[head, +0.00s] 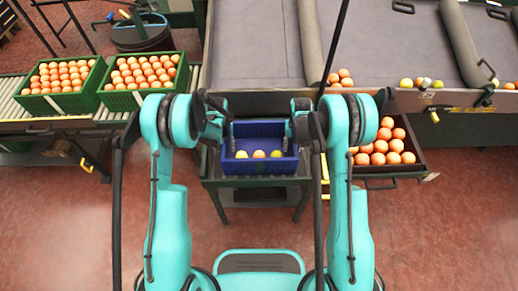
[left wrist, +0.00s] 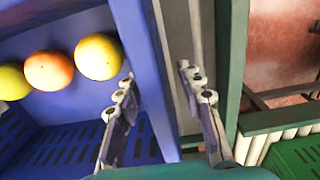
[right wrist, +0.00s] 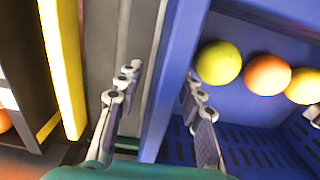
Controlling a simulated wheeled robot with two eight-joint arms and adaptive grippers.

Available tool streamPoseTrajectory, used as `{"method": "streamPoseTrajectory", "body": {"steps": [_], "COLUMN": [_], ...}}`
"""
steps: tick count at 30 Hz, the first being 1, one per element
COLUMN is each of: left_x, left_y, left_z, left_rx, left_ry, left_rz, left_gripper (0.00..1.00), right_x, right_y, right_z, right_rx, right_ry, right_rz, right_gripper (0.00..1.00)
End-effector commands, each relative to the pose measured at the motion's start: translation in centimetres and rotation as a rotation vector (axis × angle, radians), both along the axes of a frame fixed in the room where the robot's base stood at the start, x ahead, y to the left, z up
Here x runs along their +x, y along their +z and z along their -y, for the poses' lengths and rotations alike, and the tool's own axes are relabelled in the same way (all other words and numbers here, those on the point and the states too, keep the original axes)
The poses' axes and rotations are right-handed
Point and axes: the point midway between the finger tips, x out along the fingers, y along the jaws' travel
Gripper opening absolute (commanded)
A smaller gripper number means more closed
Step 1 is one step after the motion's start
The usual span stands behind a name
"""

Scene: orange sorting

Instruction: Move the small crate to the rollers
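The small blue crate (head: 262,130) stands on a dark green stand in front of me and holds three fruits in a row (head: 259,154), yellow and orange. My left gripper (head: 228,138) is at its left side wall; in the left wrist view the open fingers (left wrist: 160,103) straddle that wall (left wrist: 152,75), one inside and one outside. My right gripper (head: 290,138) straddles the right wall (right wrist: 172,90) likewise, its fingers (right wrist: 158,98) open. The rollers (head: 15,108) lie to the left, and some also show in the left wrist view (left wrist: 255,148).
Two green crates full of oranges (head: 60,102) (head: 128,98) stand on the rollers. A short stretch of rollers (head: 196,78) is bare to their right. A drawer of oranges (head: 405,170) is close on the right. A grey sorting table (head: 255,50) rises behind the blue crate.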

Motion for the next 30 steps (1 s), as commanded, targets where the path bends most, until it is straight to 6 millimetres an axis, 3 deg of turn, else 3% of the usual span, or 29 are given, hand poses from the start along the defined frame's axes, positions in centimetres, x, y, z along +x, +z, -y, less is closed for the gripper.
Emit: {"method": "streamPoseTrajectory", "body": {"steps": [11, 15, 16, 30], "left_x": [-0.02, -0.02, -0.02, -0.01], "left_y": [-0.59, -0.57, -0.57, -0.24], "left_z": [0.00, 0.00, 0.00, -0.01], "left_rx": [0.000, 0.000, 0.000, 0.000], "left_ry": [0.000, 0.000, 0.000, 0.000], "left_rz": [0.000, 0.000, 0.000, 0.000], "left_gripper": [0.38, 0.03, 0.00, 0.00], "right_x": [-0.01, -0.01, -0.01, -0.01], "right_y": [-0.59, -0.58, -0.57, -0.24], "right_z": [0.00, 0.00, 0.00, 0.00], "right_rx": [0.000, 0.000, 0.000, 0.000], "right_ry": [0.000, 0.000, 0.000, 0.000], "right_rz": [0.000, 0.000, 0.000, 0.000], "right_gripper": [0.38, 0.03, 0.00, 0.00]}}
